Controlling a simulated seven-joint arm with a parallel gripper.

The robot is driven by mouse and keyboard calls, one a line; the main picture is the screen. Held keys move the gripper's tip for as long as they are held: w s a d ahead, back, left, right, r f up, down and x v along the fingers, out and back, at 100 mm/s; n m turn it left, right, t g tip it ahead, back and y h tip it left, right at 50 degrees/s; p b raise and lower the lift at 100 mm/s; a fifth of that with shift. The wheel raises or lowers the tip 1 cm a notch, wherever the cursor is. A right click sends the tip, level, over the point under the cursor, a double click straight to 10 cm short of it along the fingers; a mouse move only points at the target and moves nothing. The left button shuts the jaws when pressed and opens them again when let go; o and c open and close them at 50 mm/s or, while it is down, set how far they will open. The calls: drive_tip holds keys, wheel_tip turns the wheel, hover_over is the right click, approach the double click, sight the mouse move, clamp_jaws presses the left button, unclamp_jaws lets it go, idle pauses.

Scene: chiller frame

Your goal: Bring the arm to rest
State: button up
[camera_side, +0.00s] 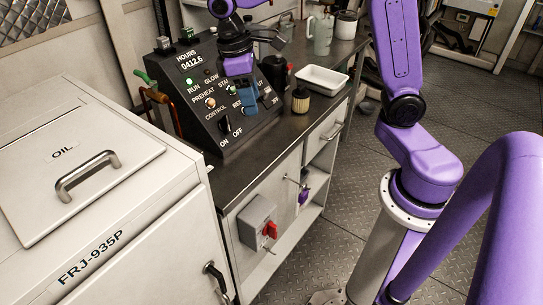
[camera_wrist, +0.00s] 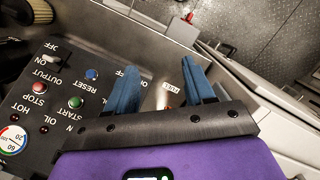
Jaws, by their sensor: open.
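My gripper (camera_side: 248,103) is purple and black with blue fingers and hangs in front of the right part of the black control panel (camera_side: 195,85). In the wrist view my gripper (camera_wrist: 160,68) has its two fingers apart, with nothing between them but panel surface and a small white label behind. Whether the fingertips touch the panel cannot be told. My fingers hide part of the panel's right side. The ON/OFF switch (camera_side: 225,125) sits at its lower edge.
A white OIL cabinet (camera_side: 95,170) with a raised handle stands at the left. A grey box with a red knob (camera_side: 270,229) juts from the counter front.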

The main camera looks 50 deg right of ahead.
drive_tip(key=s+f+n+t+y, duration=0.1)
drive_tip(key=s+n, duration=0.1)
drive_tip(key=s, duration=0.9)
drive_tip(key=s+d+f+n+y, duration=0.1)
drive_tip(key=s+f+n, duration=0.1)
drive_tip(key=s, duration=0.9)
drive_tip(key=shift+s+d+n+t, duration=0.15)
drive_tip(key=shift+d+n+t, duration=0.2)
drive_tip(key=shift+n, duration=0.35)
drive_tip(key=shift+a+f, duration=0.1)
